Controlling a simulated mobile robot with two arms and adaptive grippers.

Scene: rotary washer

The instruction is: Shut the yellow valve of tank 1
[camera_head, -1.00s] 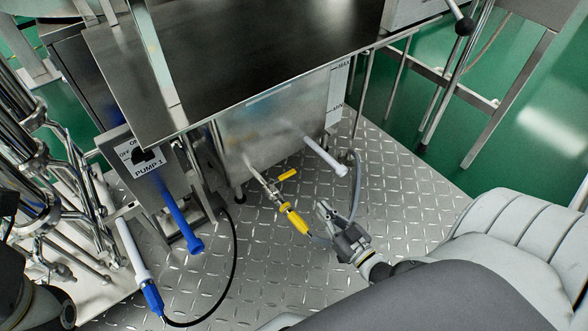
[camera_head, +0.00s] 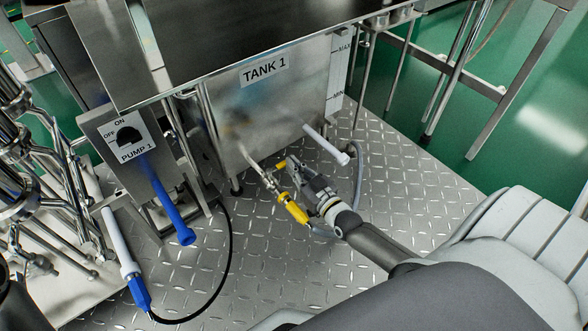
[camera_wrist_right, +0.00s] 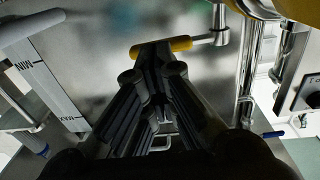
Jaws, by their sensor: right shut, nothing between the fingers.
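Tank 1 (camera_head: 265,105) is the steel box with the "TANK 1" label, at the centre of the head view. A steel outlet pipe slopes from its lower front, with the small yellow valve handle (camera_head: 281,165) sticking out to one side. My right gripper (camera_head: 292,164) is shut and empty, its tips close beside the handle and partly covering it. In the right wrist view the yellow handle (camera_wrist_right: 163,48) lies crosswise just beyond the closed fingertips (camera_wrist_right: 155,72); I cannot tell whether they touch. My left gripper is not in view.
A yellow hose fitting (camera_head: 296,212) on the outlet pipe lies next to my right gripper. A white-tipped rod (camera_head: 328,146) juts from the tank to the right. Tread-plate floor (camera_head: 270,270) is open in front.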

